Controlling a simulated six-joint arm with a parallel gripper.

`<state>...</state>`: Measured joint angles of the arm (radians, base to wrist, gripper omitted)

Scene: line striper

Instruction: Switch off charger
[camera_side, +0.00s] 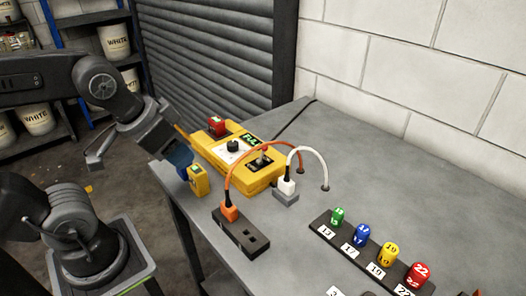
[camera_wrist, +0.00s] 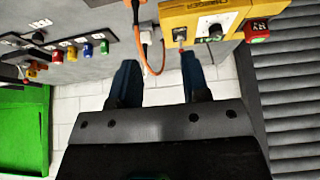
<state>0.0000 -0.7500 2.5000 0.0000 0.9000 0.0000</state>
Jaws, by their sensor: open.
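The charger (camera_side: 233,160) is a yellow box on the grey bench, with a black knob (camera_side: 232,146) on a white panel, a lit green display (camera_side: 249,140) and a red button (camera_side: 216,125). A toggle lever with a red tip (camera_side: 263,152) stands on its black plate. In the wrist view the charger (camera_wrist: 190,18) is at the top, upside down. My gripper (camera_side: 180,157) is at the bench's left edge, beside the charger. Its blue fingers (camera_wrist: 160,80) are apart with nothing between them.
An orange cable (camera_side: 240,170) arches to an orange plug in a black socket block (camera_side: 240,233). A white cable (camera_side: 310,153) runs to a plug on a grey block (camera_side: 285,197). A rack (camera_side: 340,245) of coloured numbered pieces is at the front right. The bench's back right is clear.

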